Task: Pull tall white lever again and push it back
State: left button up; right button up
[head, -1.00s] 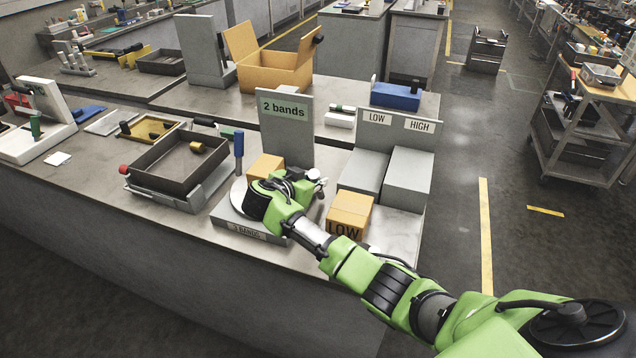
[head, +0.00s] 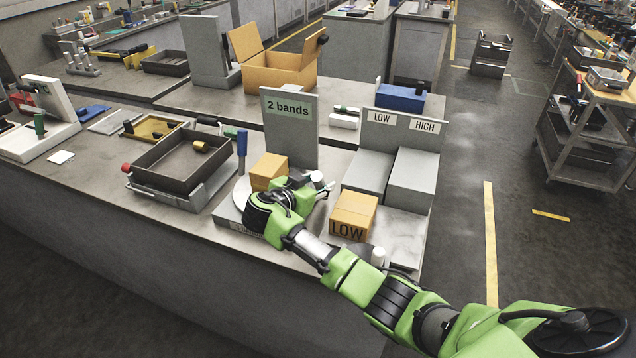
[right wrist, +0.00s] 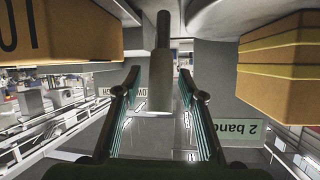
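The tall white lever (right wrist: 160,85) shows upside down in the right wrist view as a pale cylinder on a thin dark rod. It stands between my right gripper's (right wrist: 158,75) two fingers, with a gap on each side. I cannot tell how deep between the fingers it is. In the head view my right gripper (head: 308,188) is between the banded box and the LOW box, with a small white end (head: 318,176) showing beside it. The gripper hides most of the lever there. My left gripper is out of view.
A banded box (head: 268,170) stands on the round plate left of my gripper, before the "2 bands" panel (head: 290,128). The LOW box (head: 353,214) is close on the right. A short white cylinder (head: 379,256) shows beside my arm. Grey LOW/HIGH bins (head: 412,182) stand behind.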

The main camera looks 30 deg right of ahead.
jog(key=v, duration=1.2)
dwell(0.6)
